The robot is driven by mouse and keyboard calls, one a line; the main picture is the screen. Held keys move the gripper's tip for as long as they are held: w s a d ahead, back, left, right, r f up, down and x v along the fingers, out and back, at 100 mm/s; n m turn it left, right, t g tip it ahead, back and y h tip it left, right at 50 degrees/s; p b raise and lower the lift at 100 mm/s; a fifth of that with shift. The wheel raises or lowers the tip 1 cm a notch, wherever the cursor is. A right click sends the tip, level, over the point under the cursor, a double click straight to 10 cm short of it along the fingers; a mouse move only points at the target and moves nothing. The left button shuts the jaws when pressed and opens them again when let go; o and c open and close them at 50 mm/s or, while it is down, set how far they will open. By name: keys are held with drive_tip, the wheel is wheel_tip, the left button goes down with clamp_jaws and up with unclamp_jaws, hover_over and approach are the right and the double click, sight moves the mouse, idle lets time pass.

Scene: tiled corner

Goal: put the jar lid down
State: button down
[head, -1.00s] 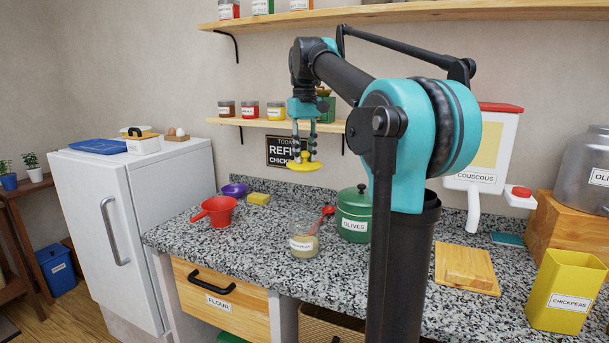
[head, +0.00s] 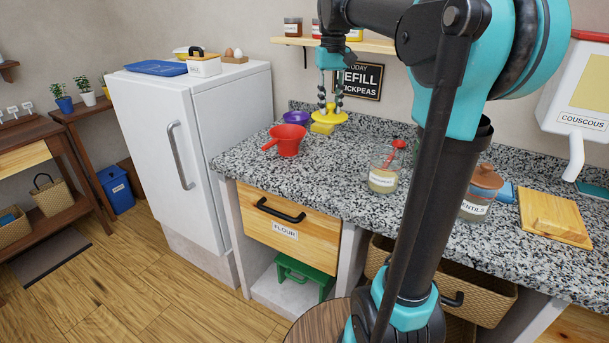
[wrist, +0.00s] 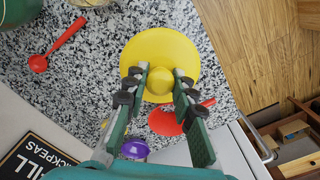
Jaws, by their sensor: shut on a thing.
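The yellow jar lid (head: 333,118) is round with a raised knob. In the wrist view the lid (wrist: 179,50) is seen from its knob side. My gripper (head: 330,103) points down with its fingers shut on the knob; the gripper (wrist: 160,82) also shows in the wrist view. The lid appears held in the air over the back left of the speckled counter (head: 330,175). An open glass jar (head: 383,180) with pale contents and a label stands on the counter, right of the lid and nearer.
A red spoon (head: 397,145) shows at the glass jar. A lentils jar (head: 478,194) and wooden board (head: 554,217) are at right. Counter between cup and glass jar is clear.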

drive_tip(key=f, duration=1.1)
drive_tip(key=a+f, duration=0.1)
drive_tip(key=f, duration=0.4)
drive_tip(key=shift+w+f, duration=0.15)
drive_tip(key=shift+d+f, duration=0.1)
drive_tip(key=shift+f, duration=2.05)
drive_tip(key=c, duration=1.3)
unclamp_jaws()
drive_tip(key=shift+f, duration=0.1)
drive_tip(key=shift+o, duration=0.2)
wheel_tip(320, 180, up, 12)
